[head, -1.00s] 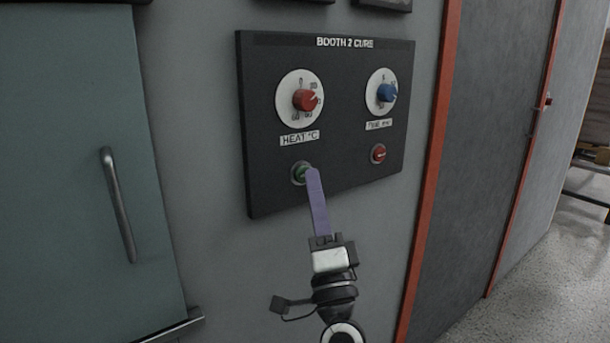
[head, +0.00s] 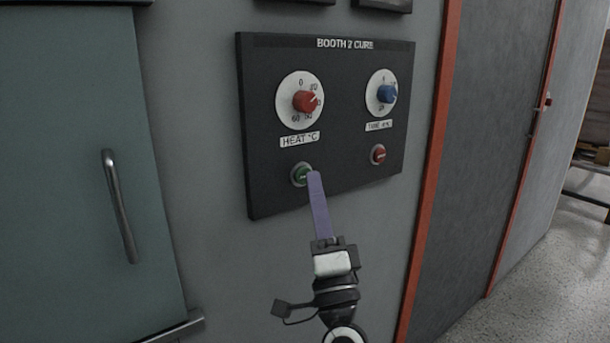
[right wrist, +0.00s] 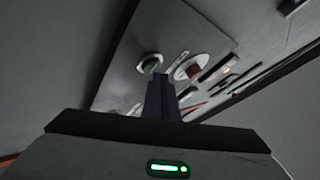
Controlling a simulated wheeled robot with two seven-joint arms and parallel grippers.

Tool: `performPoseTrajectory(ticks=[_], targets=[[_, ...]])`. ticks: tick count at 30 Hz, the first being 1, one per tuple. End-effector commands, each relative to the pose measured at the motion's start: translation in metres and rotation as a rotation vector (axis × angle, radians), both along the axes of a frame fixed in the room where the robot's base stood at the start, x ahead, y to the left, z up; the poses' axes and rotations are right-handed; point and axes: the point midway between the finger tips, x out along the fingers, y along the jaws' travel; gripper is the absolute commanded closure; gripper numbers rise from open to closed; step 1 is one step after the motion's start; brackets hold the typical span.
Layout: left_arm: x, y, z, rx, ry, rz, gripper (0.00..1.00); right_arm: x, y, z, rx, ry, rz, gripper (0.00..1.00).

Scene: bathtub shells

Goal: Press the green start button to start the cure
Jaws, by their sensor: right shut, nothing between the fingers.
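The green start button (head: 301,174) sits at the lower left of the black control panel (head: 345,170), below the HEAT label. It also shows in the right wrist view (right wrist: 151,64). My right gripper (head: 315,176) is shut and empty, its purple fingers pointing up at the panel. In the head view the fingertips overlap the button's right edge. In the right wrist view the fingertips (right wrist: 161,78) stand just below the button, and a small gap seems to show; I cannot tell for sure whether they touch. My left gripper is not in view.
The panel also bears a red heat knob (head: 307,101), a blue time knob (head: 386,94) and a red button (head: 378,154). A teal cabinet door with a metal handle (head: 119,206) is at left. An orange-red door frame (head: 430,170) stands right of the panel.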

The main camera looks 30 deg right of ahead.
Motion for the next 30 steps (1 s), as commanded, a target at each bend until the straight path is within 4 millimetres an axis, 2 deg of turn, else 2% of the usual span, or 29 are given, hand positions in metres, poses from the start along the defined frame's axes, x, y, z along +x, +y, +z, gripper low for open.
performPoseTrajectory(ticks=[4,14,30], targets=[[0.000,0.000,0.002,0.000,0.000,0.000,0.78,-0.007,-0.001,0.000,-0.001,0.000,-0.001,1.00],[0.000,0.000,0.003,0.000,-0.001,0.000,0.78,-0.009,-0.001,0.000,-0.001,-0.001,-0.002,1.00],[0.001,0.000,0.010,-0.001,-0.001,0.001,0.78,-0.055,-0.005,0.001,-0.002,-0.001,-0.003,1.00]])
